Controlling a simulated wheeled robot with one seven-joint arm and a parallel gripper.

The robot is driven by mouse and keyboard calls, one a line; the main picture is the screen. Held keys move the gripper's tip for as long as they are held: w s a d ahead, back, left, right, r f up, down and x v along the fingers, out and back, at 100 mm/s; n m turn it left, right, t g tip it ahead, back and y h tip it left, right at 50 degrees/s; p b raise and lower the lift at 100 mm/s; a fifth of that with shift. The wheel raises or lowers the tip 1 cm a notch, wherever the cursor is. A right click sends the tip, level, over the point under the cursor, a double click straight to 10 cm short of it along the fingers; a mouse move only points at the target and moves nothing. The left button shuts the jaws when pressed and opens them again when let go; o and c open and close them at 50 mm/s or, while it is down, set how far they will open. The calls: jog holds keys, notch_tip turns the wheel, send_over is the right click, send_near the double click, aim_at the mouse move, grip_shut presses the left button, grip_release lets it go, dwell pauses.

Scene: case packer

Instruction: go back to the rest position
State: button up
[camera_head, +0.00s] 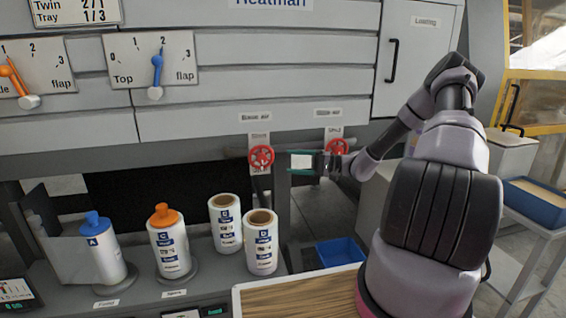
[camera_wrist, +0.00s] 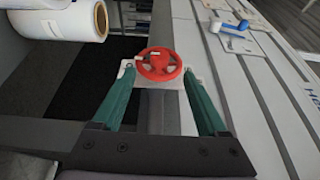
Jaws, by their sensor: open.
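My gripper (camera_head: 301,162) has green fingers and is open and empty. In the head view it points left, a little to the right of a red valve wheel (camera_head: 261,157) on the machine front. In the wrist view the gripper (camera_wrist: 160,92) has its fingers apart, and the red wheel (camera_wrist: 159,65) shows beyond and between the fingertips, with a gap. A second red wheel (camera_head: 337,147) sits to the right, partly behind my gripper's wrist.
Bottle A (camera_head: 103,252), bottle C (camera_head: 169,245) and two label rolls (camera_head: 225,224) (camera_head: 261,243) stand on the ledge below. A wooden-topped surface (camera_head: 290,297) and a blue bin (camera_head: 340,252) lie in front. A cart with a blue tray (camera_head: 537,203) stands at the right.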

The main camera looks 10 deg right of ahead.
jog(key=shift+s+d, duration=0.1)
jog(key=shift+d, duration=0.2)
jog(key=s+a+r+n+g+h, duration=0.35)
jog(key=s+r+g+h, duration=0.4)
jog(key=s+r, duration=0.7)
jog(key=s+d+r+m+t+h, duration=0.3)
jog(key=s+r+t+h, duration=0.4)
jog(key=s+r, duration=0.9)
jog(key=shift+s+d+r+t, duration=0.2)
jog(key=shift+s+t, duration=0.35)
jog(key=shift+s, duration=0.45)
